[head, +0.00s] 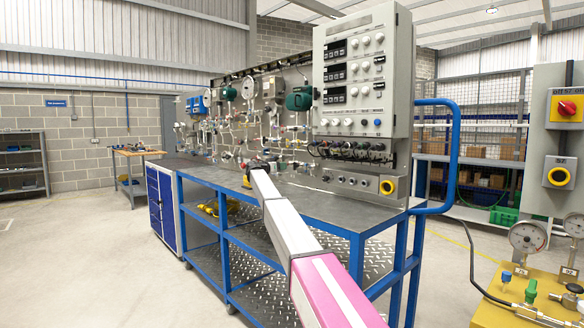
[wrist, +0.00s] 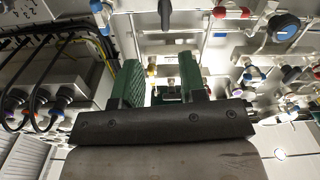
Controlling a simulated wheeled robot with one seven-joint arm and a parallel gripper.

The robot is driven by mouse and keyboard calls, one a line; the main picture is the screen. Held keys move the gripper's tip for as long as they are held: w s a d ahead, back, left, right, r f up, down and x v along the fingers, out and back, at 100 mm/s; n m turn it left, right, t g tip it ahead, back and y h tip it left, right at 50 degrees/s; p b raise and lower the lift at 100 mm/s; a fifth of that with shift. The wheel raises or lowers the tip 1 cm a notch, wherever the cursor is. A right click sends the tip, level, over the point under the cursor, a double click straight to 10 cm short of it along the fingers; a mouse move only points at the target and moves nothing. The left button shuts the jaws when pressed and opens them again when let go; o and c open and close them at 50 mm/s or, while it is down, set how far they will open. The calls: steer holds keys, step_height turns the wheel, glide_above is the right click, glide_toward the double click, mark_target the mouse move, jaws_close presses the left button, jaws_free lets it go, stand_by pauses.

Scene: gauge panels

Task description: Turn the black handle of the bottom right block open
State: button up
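In the wrist view, my gripper (wrist: 161,72) points at the fittings, its two green fingers spread apart with nothing clamped between them. A black handle (wrist: 165,14) stands upright near the top edge, beyond the gap between the fingers and apart from both. I cannot tell for sure whether it belongs to the bottom right block. A pale block with a small yellow fitting (wrist: 152,67) shows between the fingers, partly hidden by my gripper. In the head view, my arm reaches over the bench to the lower panel (head: 282,110), where the handle is too small to make out.
Red-handled (wrist: 231,12) and blue fittings crowd the right of the wrist view. Black hoses (wrist: 38,75) with connectors are at its left. In the head view, a grey instrument box (head: 362,75) stands above the blue-framed bench (head: 345,208), and a yellow gauge stand is at right.

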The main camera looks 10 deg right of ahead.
mark_target(294, 164)
steer(key=shift+m, duration=0.8)
steer(key=x, duration=1)
steer(key=shift+w, duration=0.5)
jaws_close()
